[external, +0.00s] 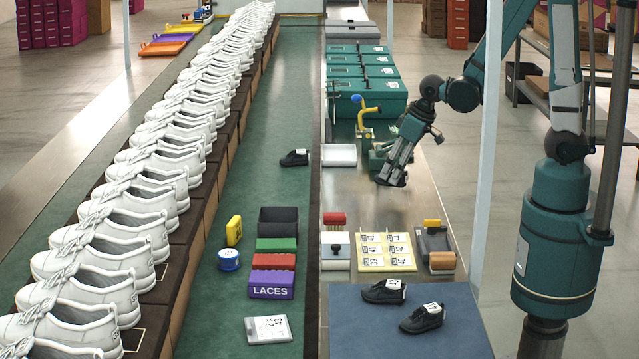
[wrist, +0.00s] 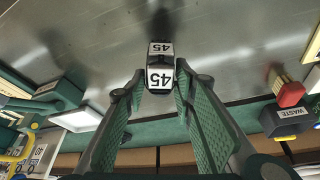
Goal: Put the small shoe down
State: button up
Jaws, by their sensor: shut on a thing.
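My gripper (external: 392,180) hangs over the bare metal bench, shut on a small dark shoe. In the wrist view the gripper (wrist: 155,88) has the shoe (wrist: 161,62) between its fingertips, with white labels reading 45. Most of the shoe is hidden in the external view. Its exact height over the bench is hard to tell. Another small black shoe (external: 295,158) lies on the green belt. Two dark shoes with white tags, a rear one (external: 382,291) and a front one (external: 422,319), sit on the blue mat (external: 375,335).
Metal bench (external: 430,195) is clear beneath and right of my gripper. A yellow label sheet (external: 386,252), a red-topped block (external: 333,219) and a white pad (external: 339,154) lie nearby. Teal cases (external: 367,98) and a yellow clamp (external: 366,110) stand behind. Large white shoes (external: 130,225) line the left.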

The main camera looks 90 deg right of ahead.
jog(key=shift+f+b, duration=0.8)
jog(key=shift+f, duration=1.3)
jog(key=shift+f, duration=0.2)
jog(key=o, duration=1)
jog(key=shift+r, duration=0.1)
jog(key=shift+r, duration=0.1)
jog(key=shift+p+v, duration=2.1)
jog(key=shift+v, duration=3.95)
